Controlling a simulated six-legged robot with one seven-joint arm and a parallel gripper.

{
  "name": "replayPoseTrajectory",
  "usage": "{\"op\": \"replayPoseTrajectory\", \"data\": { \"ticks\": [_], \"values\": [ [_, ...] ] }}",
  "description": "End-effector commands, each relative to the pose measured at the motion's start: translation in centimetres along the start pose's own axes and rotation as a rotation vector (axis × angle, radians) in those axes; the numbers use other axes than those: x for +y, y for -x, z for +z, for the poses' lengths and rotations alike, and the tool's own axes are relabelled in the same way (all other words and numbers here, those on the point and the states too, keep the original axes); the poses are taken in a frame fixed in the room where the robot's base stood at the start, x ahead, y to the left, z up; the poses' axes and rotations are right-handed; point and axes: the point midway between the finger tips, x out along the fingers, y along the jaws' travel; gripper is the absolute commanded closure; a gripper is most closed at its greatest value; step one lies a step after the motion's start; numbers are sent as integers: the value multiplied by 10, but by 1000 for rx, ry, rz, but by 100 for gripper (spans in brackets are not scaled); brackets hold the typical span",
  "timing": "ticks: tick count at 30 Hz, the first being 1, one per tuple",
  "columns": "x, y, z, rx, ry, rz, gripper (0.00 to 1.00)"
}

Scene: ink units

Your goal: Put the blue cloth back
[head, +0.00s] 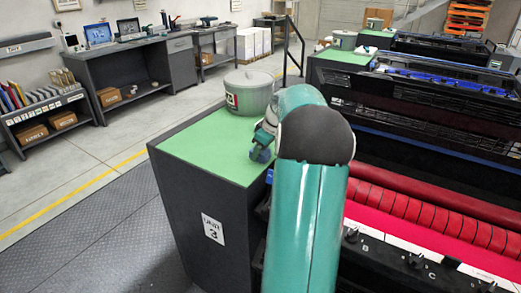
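My teal arm reaches forward over unit 3, and its bulk hides part of the bench. My gripper (262,145) is low over the right side of the green top (205,150) of the unit 3 cabinet, mostly behind my arm. A small blue patch (259,155) shows at its tip, at or just above the green top. It may be the blue cloth, but it is too small to be sure. I cannot tell whether the fingers are closed on it.
A grey lidded tub (248,92) stands on the green top, close to my arm. Red rollers (430,212) and a dark machine frame lie to the right. A grey workbench (125,75) stands at the back left. The floor left of the cabinet is clear.

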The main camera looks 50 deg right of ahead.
Motion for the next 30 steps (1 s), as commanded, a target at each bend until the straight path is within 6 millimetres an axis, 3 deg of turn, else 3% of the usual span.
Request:
{"op": "replayPoseTrajectory", "data": {
  "ticks": [3, 14, 17, 30],
  "values": [
    [0, 0, 0, 0, 0, 0, 33],
    [0, 6, -2, 0, 0, 1, 33],
    [0, 19, -2, 1, 0, 3, 33],
    [1, 107, -1, 1, -1, 3, 33]
  ]
}}
